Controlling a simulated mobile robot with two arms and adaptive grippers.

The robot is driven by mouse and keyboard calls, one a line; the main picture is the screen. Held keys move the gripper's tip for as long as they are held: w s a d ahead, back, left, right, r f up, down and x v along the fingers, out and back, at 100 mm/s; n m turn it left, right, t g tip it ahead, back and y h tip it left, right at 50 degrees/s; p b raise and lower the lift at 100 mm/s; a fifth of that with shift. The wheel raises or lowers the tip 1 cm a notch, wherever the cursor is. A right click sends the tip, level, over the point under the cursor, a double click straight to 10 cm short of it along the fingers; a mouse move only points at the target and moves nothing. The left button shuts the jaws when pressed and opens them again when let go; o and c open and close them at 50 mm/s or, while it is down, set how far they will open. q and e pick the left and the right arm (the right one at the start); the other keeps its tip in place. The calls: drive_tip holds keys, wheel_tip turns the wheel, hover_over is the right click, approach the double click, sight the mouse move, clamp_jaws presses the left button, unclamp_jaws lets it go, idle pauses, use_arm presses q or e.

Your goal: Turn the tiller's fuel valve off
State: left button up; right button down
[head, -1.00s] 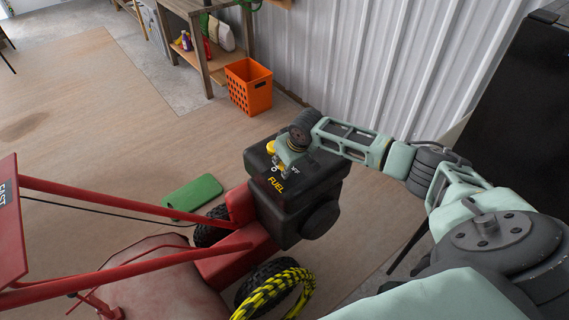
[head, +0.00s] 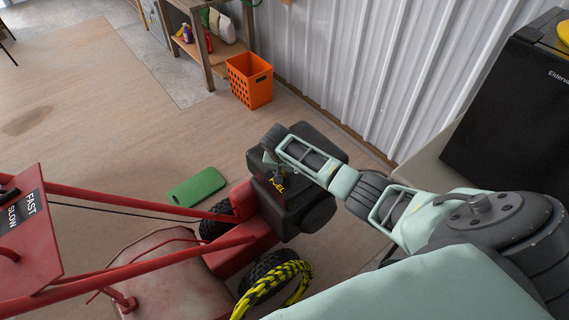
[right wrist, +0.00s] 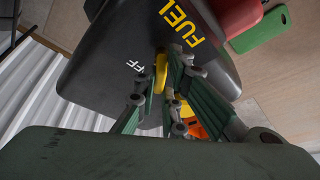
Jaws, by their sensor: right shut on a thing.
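The tiller (head: 225,262) is red with a black engine block (head: 312,150) marked FUEL in yellow. The yellow fuel valve lever (right wrist: 161,72) shows in the right wrist view, beside white letters "FF"; any letter before them is hidden. My right gripper (head: 270,168) is over the top of the engine, and in the right wrist view its fingers (right wrist: 166,75) are shut on the yellow lever. In the head view the gripper and wrist hide the lever and part of the FUEL label. My left gripper is not in view.
An orange crate (head: 249,80) stands near the corrugated wall, by a wooden shelf (head: 208,62). The floor at left is clear.

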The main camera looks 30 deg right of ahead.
drive_tip(key=shift+a+f+m+g, duration=0.1)
drive_tip(key=shift+m+g, duration=0.2)
drive_tip(key=shift+m, duration=0.7)
drive_tip(key=shift+m+g+h+b, duration=0.3)
drive_tip(key=shift+m+h, duration=0.1)
drive_tip(key=shift+m, duration=0.5)
drive_tip(key=shift+m+g+b, duration=0.4)
drive_tip(key=shift+m+b, duration=0.2)
drive_tip(key=shift+m, duration=0.5)
drive_tip(key=shift+m+g+h+b, duration=0.3)
drive_tip(key=shift+m+b, duration=0.2)
drive_tip(key=shift+m, duration=0.3)
drive_tip(key=c, duration=1.8)
unclamp_jaws()
drive_tip(key=shift+c, duration=0.2)
drive_tip(key=shift+w, duration=0.1)
